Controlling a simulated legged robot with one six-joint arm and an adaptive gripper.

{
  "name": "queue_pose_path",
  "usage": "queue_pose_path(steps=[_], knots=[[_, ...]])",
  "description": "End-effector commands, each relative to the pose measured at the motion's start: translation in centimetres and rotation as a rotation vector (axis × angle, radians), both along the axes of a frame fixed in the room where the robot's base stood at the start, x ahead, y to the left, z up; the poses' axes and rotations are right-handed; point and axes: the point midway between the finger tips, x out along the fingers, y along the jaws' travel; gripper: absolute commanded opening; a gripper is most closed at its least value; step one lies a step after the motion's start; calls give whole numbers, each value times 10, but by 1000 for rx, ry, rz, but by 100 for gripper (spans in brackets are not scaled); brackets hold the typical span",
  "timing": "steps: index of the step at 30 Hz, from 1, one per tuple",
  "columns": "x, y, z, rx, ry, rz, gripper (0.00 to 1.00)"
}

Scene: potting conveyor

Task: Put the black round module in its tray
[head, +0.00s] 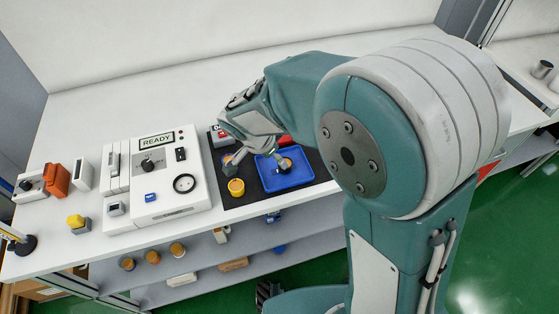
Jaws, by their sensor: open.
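A blue tray (290,182) lies on a black mat on the white table, left of my arm. A small dark round piece with some orange at its side, which looks like the black round module (286,165), sits inside the tray. The gripper and arm hide part of the tray's far side.
A yellow-orange cylinder (236,187) stands on the black mat (242,203) left of the tray. Red items stand behind the gripper. Shelves with small parts are below the table edge.

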Motion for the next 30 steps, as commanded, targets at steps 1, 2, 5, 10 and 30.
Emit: queue_pose_path(steps=[1,2,5,10,30], knots=[[-2,4,11,3,-5,2,87],[-3,6,17,3,-5,2,87],[-8,11,34,3,-4,1,87],[-13,16,51,2,-2,1,87],[-65,-77,123,71,44,319,87]])
